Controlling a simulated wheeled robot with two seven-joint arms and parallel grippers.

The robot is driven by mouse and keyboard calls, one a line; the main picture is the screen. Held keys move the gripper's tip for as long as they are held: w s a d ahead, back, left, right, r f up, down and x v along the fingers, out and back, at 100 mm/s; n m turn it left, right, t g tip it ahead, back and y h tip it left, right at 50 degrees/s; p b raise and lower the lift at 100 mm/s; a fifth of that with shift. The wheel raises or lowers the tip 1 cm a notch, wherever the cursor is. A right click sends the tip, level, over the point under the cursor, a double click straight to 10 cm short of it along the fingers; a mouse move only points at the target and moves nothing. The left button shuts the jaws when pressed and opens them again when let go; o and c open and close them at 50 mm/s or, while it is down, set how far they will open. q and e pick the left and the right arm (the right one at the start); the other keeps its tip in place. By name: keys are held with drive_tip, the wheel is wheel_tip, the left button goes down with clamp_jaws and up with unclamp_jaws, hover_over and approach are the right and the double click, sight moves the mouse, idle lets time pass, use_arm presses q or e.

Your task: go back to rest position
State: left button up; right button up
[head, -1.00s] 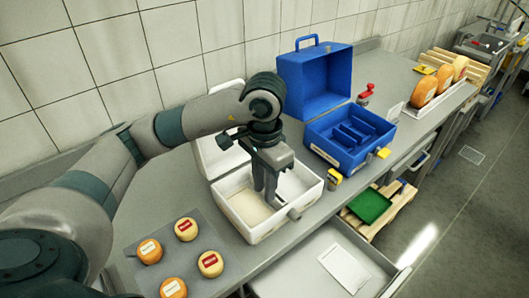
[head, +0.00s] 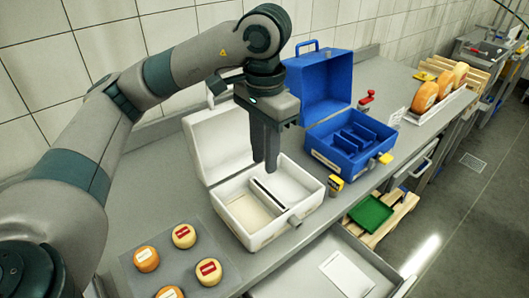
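My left gripper (head: 265,166) points straight down above the open white box (head: 262,236). Its two fingers look a little apart and hold nothing I can see. A thin divider with a dark top edge (head: 270,196) stands inside the white box, below and apart from the fingertips. The box's raised lid (head: 212,140) leans at the back, partly hidden by the gripper. My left arm reaches in from the left over the counter. My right gripper is not in view.
A blue case (head: 345,140) with inner slots stands open to the right. Several small cheeses (head: 183,236) lie on a grey mat at the front left. An open drawer (head: 290,280) juts out at the front.

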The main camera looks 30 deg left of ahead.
use_arm(q)
drive_tip(key=shift+r, duration=0.25)
drive_tip(key=shift+r, duration=0.15)
idle(0.3)
